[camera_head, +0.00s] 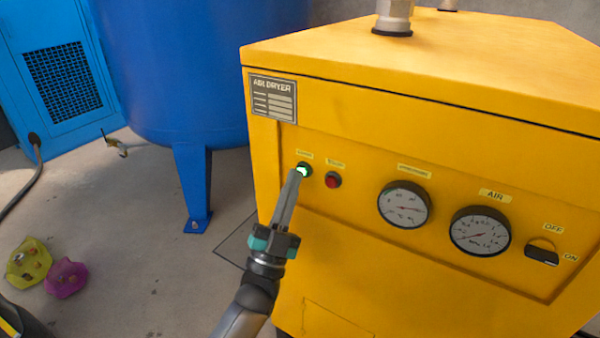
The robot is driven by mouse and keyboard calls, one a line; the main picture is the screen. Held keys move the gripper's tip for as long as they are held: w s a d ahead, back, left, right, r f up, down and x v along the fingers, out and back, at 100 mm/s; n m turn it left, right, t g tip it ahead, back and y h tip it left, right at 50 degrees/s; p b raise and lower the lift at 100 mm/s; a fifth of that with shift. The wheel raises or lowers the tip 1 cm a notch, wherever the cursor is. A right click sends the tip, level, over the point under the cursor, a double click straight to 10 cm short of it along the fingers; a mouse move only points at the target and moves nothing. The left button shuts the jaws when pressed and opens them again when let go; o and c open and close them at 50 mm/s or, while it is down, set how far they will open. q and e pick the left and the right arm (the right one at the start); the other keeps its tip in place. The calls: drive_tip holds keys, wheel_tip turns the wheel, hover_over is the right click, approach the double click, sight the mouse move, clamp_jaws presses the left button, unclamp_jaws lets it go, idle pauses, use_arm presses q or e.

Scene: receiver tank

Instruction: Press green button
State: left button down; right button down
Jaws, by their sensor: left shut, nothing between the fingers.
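The green button (304,168) is on the front panel of the yellow air dryer (450,110), at the panel's left end. Its centre looks bright and pale, with a dark green rim. My left gripper (296,174) is shut and empty, its fingertips at the lower left edge of the button in the picture. The tips cover a small part of the button; I cannot tell for sure whether they touch it. My right gripper is not in view.
A red button (333,180) sits just right of the green one. Further right are two gauges (404,204) and a black OFF/ON switch (542,252). A blue tank (175,70) stands behind on the left. Yellow and purple objects (66,278) lie on the floor.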

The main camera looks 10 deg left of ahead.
use_arm(q)
drive_tip(key=shift+s+a+p, duration=0.35)
drive_tip(key=shift+s+p, duration=0.2)
drive_tip(key=shift+s, duration=0.25)
drive_tip(key=s, duration=0.1)
drive_tip(key=s+a+p, duration=0.1)
drive_tip(key=s, duration=0.1)
drive_tip(key=s+p, duration=0.1)
drive_tip(key=shift+s+a, duration=0.35)
drive_tip(key=shift+s, duration=0.05)
idle(0.5)
